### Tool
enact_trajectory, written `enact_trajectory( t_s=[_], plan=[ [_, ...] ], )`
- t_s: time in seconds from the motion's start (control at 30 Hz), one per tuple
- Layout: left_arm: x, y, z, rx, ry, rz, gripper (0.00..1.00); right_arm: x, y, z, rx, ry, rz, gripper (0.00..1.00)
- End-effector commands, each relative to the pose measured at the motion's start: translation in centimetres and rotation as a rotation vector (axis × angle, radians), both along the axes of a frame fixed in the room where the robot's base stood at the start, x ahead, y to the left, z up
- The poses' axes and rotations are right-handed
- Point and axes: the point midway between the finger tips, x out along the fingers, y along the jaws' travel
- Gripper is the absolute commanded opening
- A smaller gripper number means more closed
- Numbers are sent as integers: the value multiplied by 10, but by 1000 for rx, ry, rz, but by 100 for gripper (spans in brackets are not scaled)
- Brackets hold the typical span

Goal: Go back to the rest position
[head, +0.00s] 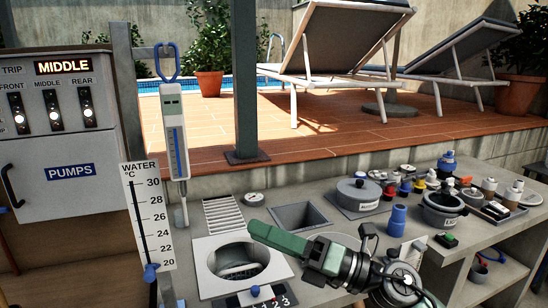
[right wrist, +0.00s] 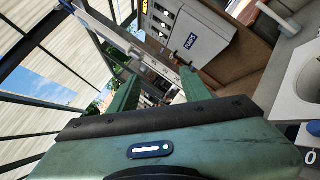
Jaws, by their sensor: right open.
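My right gripper (head: 262,236) is green and reaches in from the lower right of the head view. It is above the counter, beside the round opening (head: 238,262), with its fingers pointing left. In the right wrist view its two green fingers (right wrist: 160,88) stand apart, with nothing seen between them. Beyond them the pumps panel shows in that view (right wrist: 195,35). My left gripper is in neither view.
The counter carries a lidded grey pot (head: 359,194), a blue cup (head: 397,220) and several small bottles at the right. A square recess (head: 300,216) lies behind the gripper. The water scale (head: 148,215) and thermometer (head: 176,140) stand at the left.

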Motion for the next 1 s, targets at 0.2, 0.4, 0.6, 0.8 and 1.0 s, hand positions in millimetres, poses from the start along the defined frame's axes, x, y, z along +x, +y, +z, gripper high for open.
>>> enact_trajectory(
  t_s=[0.2,0.4,0.6,0.8,1.0],
  plan=[
    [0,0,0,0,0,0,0,37,-80,-20,621,553,-322,48],
    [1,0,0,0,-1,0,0,33,-167,-139,1017,1102,-683,48],
    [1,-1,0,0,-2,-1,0,-37,-212,-266,1226,1571,-1029,48],
    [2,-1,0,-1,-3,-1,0,-124,-223,-340,1299,1900,-1298,48],
    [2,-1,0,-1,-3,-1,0,-194,-223,-375,1310,2113,-1488,48]
  ],
)
